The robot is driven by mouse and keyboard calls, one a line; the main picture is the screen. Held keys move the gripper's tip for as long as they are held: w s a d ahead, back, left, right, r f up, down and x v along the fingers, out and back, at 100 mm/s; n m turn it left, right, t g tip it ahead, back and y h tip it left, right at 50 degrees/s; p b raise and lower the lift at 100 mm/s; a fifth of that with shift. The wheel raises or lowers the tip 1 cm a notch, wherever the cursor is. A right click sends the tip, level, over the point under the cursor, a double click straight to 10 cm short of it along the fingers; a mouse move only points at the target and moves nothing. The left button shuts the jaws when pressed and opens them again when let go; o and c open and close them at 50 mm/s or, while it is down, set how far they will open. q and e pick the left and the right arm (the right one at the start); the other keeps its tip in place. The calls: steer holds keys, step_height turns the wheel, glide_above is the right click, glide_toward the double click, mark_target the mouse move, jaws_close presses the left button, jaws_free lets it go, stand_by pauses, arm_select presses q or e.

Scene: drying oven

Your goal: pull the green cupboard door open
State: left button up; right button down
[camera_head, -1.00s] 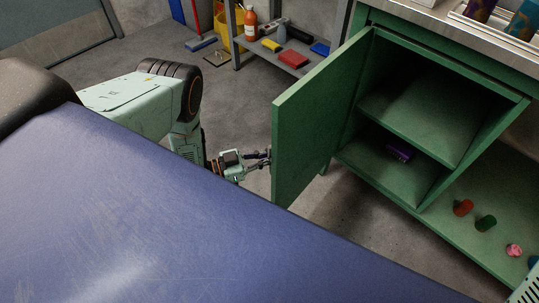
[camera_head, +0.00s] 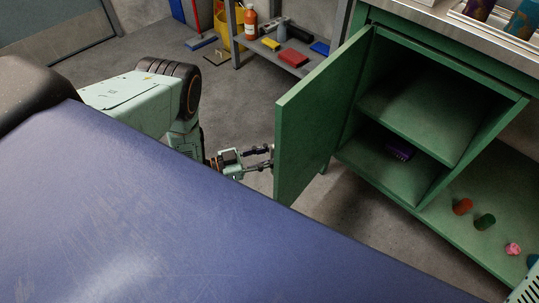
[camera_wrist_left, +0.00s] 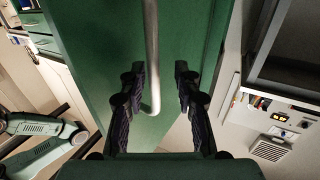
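The green cupboard door (camera_head: 312,125) stands swung well out from the cupboard (camera_head: 437,105), so the shelves inside show. My left gripper (camera_head: 269,158) is at the door's outer face, near its free edge, with its fingers spread. In the left wrist view the gripper (camera_wrist_left: 158,92) is open. The pale bar handle (camera_wrist_left: 152,60) of the door (camera_wrist_left: 105,40) runs down between the two fingers, with space on both sides, so it is not gripped. The handle is hidden in the head view.
A purple box (camera_head: 399,150) lies inside the cupboard. Red and green cylinders (camera_head: 463,206) and a pink item (camera_head: 513,249) lie on the open lower shelf. A metal rack (camera_head: 290,63) with bottles and boxes stands behind the door.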

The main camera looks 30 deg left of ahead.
arm_select(q)
steer(key=v, duration=1.1)
steer(key=shift+s+a, duration=0.25)
steer(key=shift+a, duration=0.05)
steer(key=shift+f, duration=0.1)
